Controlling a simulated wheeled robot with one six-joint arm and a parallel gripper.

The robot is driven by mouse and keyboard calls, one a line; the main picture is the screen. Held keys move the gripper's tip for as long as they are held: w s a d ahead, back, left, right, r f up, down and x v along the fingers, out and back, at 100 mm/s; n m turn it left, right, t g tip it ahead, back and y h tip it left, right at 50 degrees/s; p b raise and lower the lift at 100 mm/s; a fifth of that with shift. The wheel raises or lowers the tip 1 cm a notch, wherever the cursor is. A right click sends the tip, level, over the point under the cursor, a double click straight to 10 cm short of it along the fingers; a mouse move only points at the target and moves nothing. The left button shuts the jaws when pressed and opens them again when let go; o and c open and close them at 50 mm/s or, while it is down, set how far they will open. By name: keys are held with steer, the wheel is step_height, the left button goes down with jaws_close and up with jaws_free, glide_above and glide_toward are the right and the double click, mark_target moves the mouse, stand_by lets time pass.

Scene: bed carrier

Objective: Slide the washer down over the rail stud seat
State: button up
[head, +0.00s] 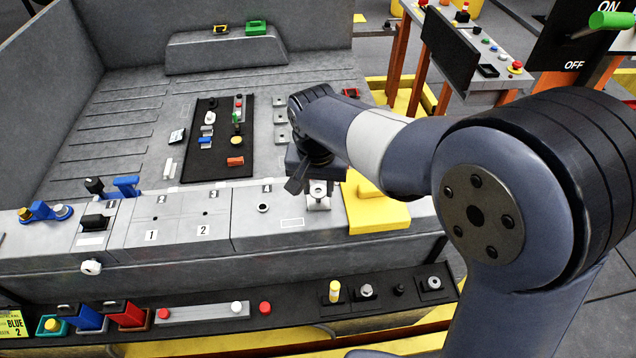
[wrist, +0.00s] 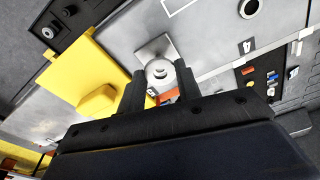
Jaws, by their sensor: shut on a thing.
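My gripper (wrist: 160,74) is shut on the washer (wrist: 160,83), a pale round piece with a hole, seen between the two dark fingers in the wrist view. A light square metal plate (wrist: 148,50), apparently the rail stud seat, lies just behind the washer in that view. In the head view my gripper (head: 312,180) is over the right end of the grey front rail, above a bright metal fitting (head: 318,203). My arm and fingers hide the washer there. I cannot tell whether the washer is around the stud or above it.
A yellow block (head: 375,212) stands right of the fitting, close to my gripper. A round hole (head: 263,208) and numbered panels lie to the left on the rail. A black mat (head: 218,165) with small parts lies behind. A lower ledge (head: 385,305) with pegs runs in front.

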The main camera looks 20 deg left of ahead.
mark_target(317, 197)
steer(key=shift+f+b, duration=0.8)
steer(key=shift+f, duration=0.45)
steer(key=o, duration=1)
steer(key=shift+o, duration=0.2)
step_height(317, 197, up, 11)
steer(key=s+b, duration=0.1)
steer(key=shift+s+d, duration=0.15)
steer(key=shift+f, duration=0.15)
